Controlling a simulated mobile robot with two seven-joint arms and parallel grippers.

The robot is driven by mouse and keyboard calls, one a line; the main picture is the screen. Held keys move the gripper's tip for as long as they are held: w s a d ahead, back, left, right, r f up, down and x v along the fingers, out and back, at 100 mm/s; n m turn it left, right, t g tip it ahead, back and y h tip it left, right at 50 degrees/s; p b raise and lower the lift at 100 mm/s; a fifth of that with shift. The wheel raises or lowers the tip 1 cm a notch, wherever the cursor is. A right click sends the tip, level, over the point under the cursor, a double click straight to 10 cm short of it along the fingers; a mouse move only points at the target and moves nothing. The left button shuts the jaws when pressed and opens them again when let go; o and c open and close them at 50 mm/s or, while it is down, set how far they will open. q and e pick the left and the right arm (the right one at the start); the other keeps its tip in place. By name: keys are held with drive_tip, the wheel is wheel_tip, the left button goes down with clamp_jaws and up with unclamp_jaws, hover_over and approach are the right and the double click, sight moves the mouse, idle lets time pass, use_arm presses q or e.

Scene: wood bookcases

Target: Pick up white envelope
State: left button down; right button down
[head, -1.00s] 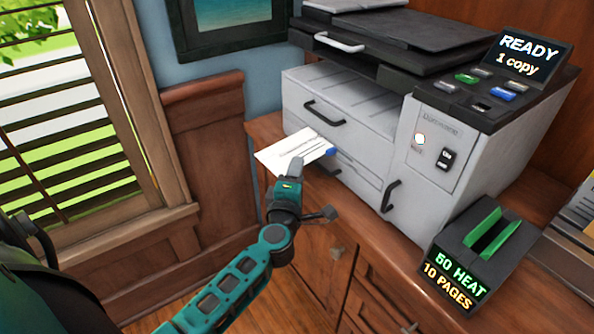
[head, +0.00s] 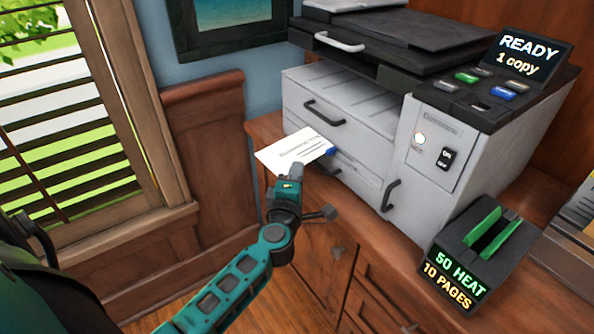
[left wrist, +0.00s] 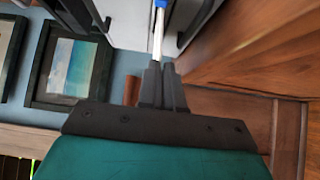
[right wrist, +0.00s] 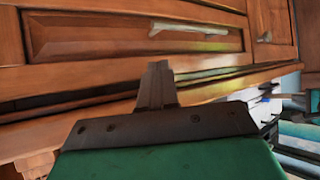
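The white envelope (head: 292,148), with printed lines, lies level at the left end of the wooden cabinet top, beside the printer's lower front. My left gripper (head: 297,170) is at its near edge. In the left wrist view the envelope shows edge-on as a thin white strip (left wrist: 157,42) running down to the left fingertips (left wrist: 161,66), which are nearly together with the strip between them. Whether the envelope is lifted off the wood I cannot tell. My right gripper (right wrist: 157,68) is shut and empty, facing cabinet drawers.
A large grey printer (head: 350,115) with black handles stands right of the envelope. A blue tab (head: 330,152) sits at the envelope's right edge. A dark box with green slots (head: 492,238) stands at right. Wood panelling (head: 215,150) and a window are at left.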

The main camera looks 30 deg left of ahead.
use_arm(q)
drive_tip(key=shift+f, duration=0.1)
idle(0.3)
wheel_tip(320, 180, up, 3)
drive_tip(key=p, duration=0.2)
drive_tip(key=shift+f+p, duration=0.2)
drive_tip(key=shift+p, duration=0.2)
drive_tip(key=shift+r, duration=0.1)
drive_tip(key=s+d+r+p, duration=0.2)
drive_tip(key=s, duration=0.4)
drive_tip(key=s+d+r+p, duration=0.3)
drive_tip(key=s, duration=0.4)
drive_tip(key=shift+d, duration=0.2)
drive_tip(key=shift+f, duration=0.1)
